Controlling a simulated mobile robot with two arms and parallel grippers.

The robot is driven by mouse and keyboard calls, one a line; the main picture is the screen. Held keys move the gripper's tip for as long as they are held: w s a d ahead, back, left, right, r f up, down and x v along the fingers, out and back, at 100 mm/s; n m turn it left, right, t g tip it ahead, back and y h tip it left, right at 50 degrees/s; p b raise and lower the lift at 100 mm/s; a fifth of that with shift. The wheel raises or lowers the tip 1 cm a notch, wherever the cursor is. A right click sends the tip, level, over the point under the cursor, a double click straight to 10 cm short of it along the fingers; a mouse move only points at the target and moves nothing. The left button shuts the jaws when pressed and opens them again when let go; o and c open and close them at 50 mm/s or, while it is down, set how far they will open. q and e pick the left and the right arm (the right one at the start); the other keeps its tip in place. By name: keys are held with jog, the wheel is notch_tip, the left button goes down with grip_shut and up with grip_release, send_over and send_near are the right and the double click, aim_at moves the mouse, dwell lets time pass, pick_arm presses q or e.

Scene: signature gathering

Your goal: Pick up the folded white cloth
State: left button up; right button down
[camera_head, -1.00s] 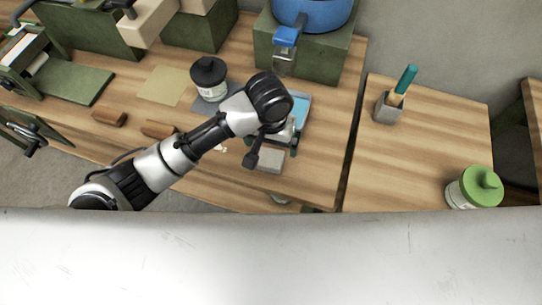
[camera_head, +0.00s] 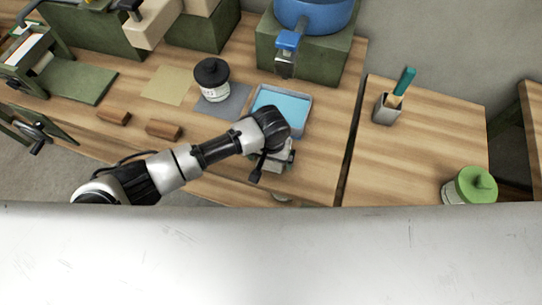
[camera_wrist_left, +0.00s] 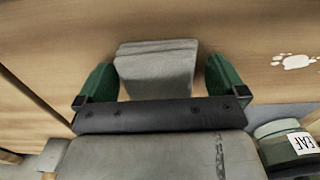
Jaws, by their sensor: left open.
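The folded white cloth (camera_wrist_left: 155,70) shows greyish in the left wrist view, a small stacked block on the wooden table. My left gripper (camera_wrist_left: 158,85) is open, with one green finger on each side of the cloth and a narrow gap at each side. In the head view my left gripper (camera_head: 276,162) is over the front of the table, and the arm and gripper hide most or all of the cloth. Whether the fingertips touch the tabletop, I cannot tell. My right gripper is not in view.
A tray with blue liquid (camera_head: 305,128) lies just behind the gripper. A black-lidded jar (camera_head: 212,80) stands on a grey sheet (camera_head: 236,100) to the left. Two brown blocks (camera_head: 163,130) lie farther left. A blue pot (camera_head: 315,12) stands behind, and a green-lidded jar (camera_head: 477,184) is at right.

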pick_arm(q)
jog(key=shift+f, duration=0.15)
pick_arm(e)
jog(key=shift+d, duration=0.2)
pick_arm(q)
jog(key=c, duration=0.8)
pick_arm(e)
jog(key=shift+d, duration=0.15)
pick_arm(q)
jog(key=shift+r, duration=0.65)
notch_tip(320, 180, up, 2)
jog(key=shift+r+b, duration=0.2)
jog(key=shift+b, duration=0.4)
jog(key=shift+s+d+r+b, duration=0.3)
jog(key=shift+s+d+r, duration=0.85)
jog(key=shift+s, duration=0.5)
jog(key=shift+s+d+r+b, duration=0.35)
jog(key=shift+s+d+r, duration=0.55)
jog(key=shift+s+r, duration=0.6)
jog(key=shift+s+d+r+b, duration=0.3)
jog(key=shift+s+d+r, duration=0.75)
jog(key=shift+s, duration=0.8)
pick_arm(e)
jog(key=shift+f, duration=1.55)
